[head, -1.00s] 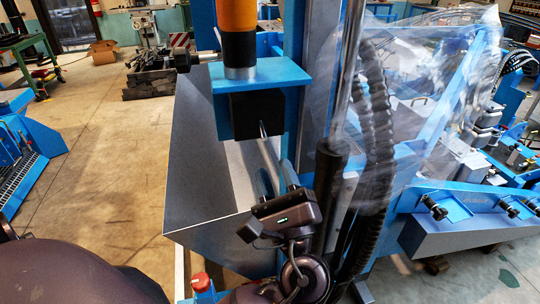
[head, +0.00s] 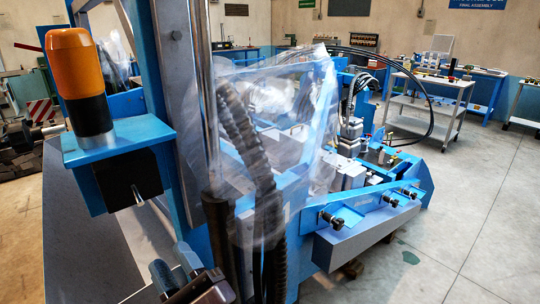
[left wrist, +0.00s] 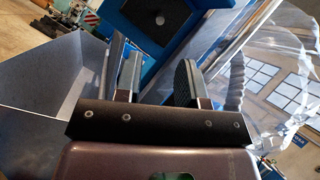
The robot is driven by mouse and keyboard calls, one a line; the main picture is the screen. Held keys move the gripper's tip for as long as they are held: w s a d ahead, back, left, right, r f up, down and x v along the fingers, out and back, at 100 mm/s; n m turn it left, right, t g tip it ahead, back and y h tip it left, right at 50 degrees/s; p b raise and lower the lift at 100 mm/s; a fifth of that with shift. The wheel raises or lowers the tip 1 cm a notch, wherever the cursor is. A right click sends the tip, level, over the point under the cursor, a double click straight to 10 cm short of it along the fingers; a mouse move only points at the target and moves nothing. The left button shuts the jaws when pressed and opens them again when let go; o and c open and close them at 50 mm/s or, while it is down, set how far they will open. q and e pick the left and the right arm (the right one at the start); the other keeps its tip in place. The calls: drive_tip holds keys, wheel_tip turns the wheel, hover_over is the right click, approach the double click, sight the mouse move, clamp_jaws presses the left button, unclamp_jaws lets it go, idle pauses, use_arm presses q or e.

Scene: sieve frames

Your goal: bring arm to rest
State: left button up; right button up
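My left gripper (head: 172,264) shows at the bottom edge of the head view, in front of the machine's lower left side. In the left wrist view its two dark padded fingers (left wrist: 158,72) stand apart with nothing between them, so it is open and empty. Beyond the fingers is the black block (left wrist: 155,18) under a blue bracket. In the head view this black block (head: 133,182) hangs from the blue bracket (head: 118,143), above the gripper and apart from it. Most of my left arm is cut off by the frame. My right gripper is not in view.
An orange and black cylinder (head: 80,75) stands on the bracket. A grey metal bin (head: 85,225) lies to the left. A clear plastic sheet (head: 265,110) and a black ribbed hose (head: 243,140) hang close on the right. Open floor (head: 470,200) lies at the far right.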

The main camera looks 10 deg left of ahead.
use_arm(q)
drive_tip(key=w+d+f+n+h, duration=0.1)
drive_tip(key=w+f+n+h, duration=0.1)
drive_tip(key=f+h, duration=0.3)
drive_tip(key=w+d+f+n+t+h, duration=0.1)
drive_tip(key=w+f+n+h, duration=0.1)
drive_tip(key=f+h, duration=0.3)
drive_tip(key=w+d+f+n+t+h, duration=0.1)
drive_tip(key=w+f+h, duration=0.3)
drive_tip(key=shift+d+f+n+h, duration=0.25)
drive_tip(key=shift+f+n+h, duration=0.15)
drive_tip(key=s+a+f+n+g+h, duration=0.2)
drive_tip(key=s+a+f+n, duration=0.3)
drive_tip(key=f, duration=0.5)
drive_tip(key=s+a+f+n+g+h, duration=0.2)
drive_tip(key=s+a+f+n, duration=0.4)
drive_tip(key=s+f, duration=0.4)
drive_tip(key=shift+a+f+g, duration=0.25)
drive_tip(key=shift+f+g, duration=0.05)
drive_tip(key=shift+g, duration=0.3)
